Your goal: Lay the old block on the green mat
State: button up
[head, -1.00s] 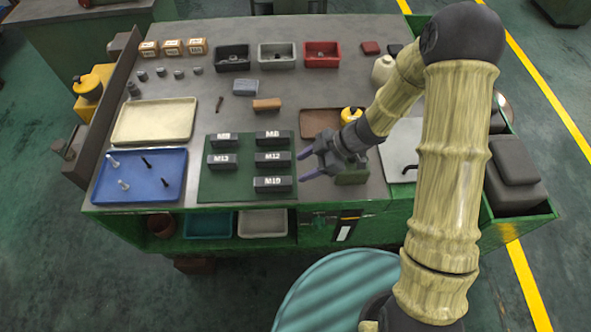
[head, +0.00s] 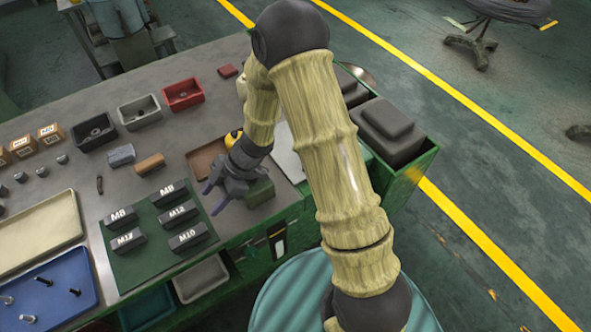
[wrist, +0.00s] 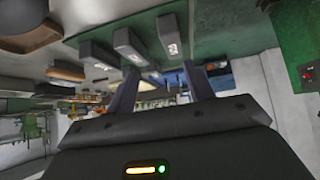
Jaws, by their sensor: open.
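The green mat (head: 150,262) lies on the bench, left of my gripper. I cannot tell which block is the old one. My gripper (head: 212,199) is open and empty above the bench, just right of the mat. A dark green block-like thing (head: 259,193) is partly hidden beside it. In the wrist view, labelled blocks (wrist: 161,36) show beyond my gripper (wrist: 160,90).
A brown tray (head: 205,160) with a yellow-topped thing is behind my gripper. Red (head: 183,94), grey (head: 139,111) and black bins (head: 94,132) line the back. A blue tray (head: 45,296) with bolts and a cream tray (head: 40,235) stand left.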

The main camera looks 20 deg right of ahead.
jog(key=w+d+r+m+t+h, duration=0.3)
jog(key=d+r+m+t, duration=0.15)
jog(key=d, duration=0.25)
jog(key=w+d+r+m+t+h, duration=0.25)
jog(key=w+d+r+m, duration=0.2)
jog(key=d, duration=0.25)
jog(key=s+d+r+m+g+h, duration=0.1)
jog(key=s+d+r+m, duration=0.1)
jog(key=s+d+m, duration=0.2)
jog(key=s+d+r+m+g+h, duration=0.1)
jog(key=s+d+m, duration=0.4)
jog(key=s, duration=0.6)
jog(key=r+m+h, duration=0.1)
jog(key=m, duration=0.1)
jog(key=shift+d+r+m+g, duration=0.3)
jog(key=shift+g, duration=0.1)
